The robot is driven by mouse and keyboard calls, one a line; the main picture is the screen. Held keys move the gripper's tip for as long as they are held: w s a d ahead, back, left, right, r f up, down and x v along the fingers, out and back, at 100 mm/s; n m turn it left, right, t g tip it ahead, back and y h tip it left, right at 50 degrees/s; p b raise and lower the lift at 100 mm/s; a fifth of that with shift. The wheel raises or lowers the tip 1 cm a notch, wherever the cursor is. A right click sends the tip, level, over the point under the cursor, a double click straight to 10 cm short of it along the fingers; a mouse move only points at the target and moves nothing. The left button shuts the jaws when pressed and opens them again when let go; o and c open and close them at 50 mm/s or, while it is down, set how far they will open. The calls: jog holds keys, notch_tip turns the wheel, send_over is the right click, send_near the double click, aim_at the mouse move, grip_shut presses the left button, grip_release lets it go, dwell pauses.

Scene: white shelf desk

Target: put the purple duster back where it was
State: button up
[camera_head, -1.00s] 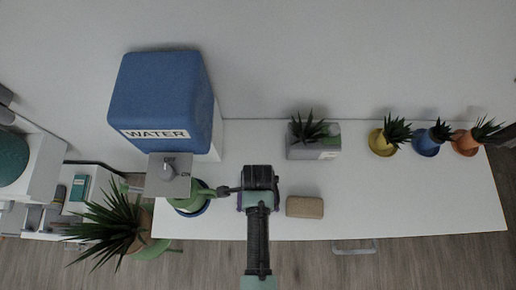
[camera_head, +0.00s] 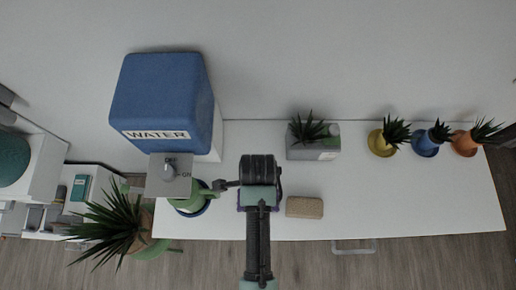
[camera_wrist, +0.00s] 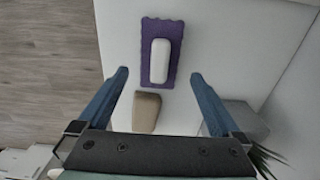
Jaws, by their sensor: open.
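The purple duster (camera_wrist: 147,70) lies flat on the white desk in the wrist view, with a white grip along its top. It sits ahead of my gripper (camera_wrist: 158,76), whose two blue fingers are spread wide and empty. The duster is not between the fingers as held; I see no contact. In the head view my gripper is above the desk and my arm hides nearly all of the duster; only a thin purple edge shows beside the wrist. A tan block (camera_wrist: 146,113) lies close to the duster.
The tan block (camera_head: 305,207) lies right of my arm in the head view. A grey planter (camera_head: 300,153) stands behind it. A blue water tank (camera_head: 160,90) and grey tap housing stand left. Three small potted plants line the right end. The desk's right half is mostly clear.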

notch_tip(320, 180, up, 5)
jog(key=shift+r, duration=0.2)
jog(key=shift+s, duration=0.1)
dwell(0.5)
